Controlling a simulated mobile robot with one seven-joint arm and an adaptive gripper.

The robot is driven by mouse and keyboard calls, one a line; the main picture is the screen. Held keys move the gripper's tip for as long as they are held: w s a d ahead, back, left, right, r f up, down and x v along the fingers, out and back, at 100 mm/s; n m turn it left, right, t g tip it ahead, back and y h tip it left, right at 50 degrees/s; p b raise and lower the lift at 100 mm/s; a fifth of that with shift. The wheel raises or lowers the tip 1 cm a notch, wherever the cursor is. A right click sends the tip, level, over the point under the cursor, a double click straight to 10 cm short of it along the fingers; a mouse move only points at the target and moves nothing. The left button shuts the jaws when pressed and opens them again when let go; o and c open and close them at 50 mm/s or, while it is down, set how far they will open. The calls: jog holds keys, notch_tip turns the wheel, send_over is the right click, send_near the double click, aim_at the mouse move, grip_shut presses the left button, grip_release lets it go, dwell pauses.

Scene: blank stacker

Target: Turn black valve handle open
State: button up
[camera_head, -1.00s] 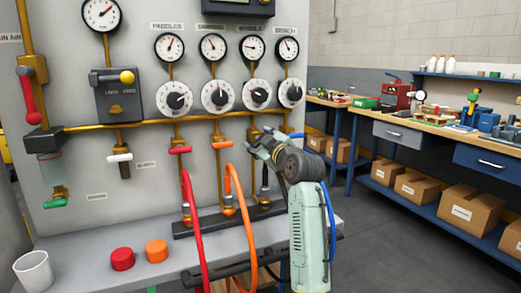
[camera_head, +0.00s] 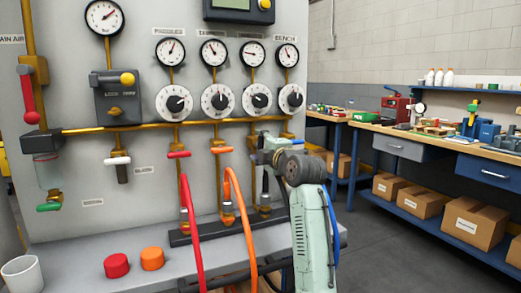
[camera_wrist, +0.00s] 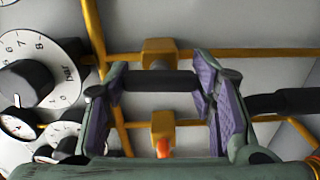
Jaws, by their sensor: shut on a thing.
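A black valve handle (camera_wrist: 158,82) on a brass valve body shows in the wrist view. It lies crosswise between the two fingers of my gripper (camera_wrist: 160,100), which is shut on its ends. In the head view my gripper (camera_head: 258,156) reaches in from the right to the lower valve row, right of the orange handle (camera_head: 222,150). There my gripper hides the black handle. A second black handle or bar (camera_wrist: 288,102) shows outside the right finger in the wrist view.
A red handle (camera_head: 179,154) and red and orange hoses (camera_head: 240,205) are left of my gripper. Brass pipes and dials (camera_head: 257,100) sit above. A cup (camera_head: 22,273) and red and orange buttons (camera_head: 117,265) are on the ledge. A workbench (camera_head: 440,140) stands at right.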

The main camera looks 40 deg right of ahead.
jog(key=shift+n, duration=0.4)
jog(key=o, duration=1.2)
jog(key=shift+c, duration=0.2)
jog(key=v, duration=1.2)
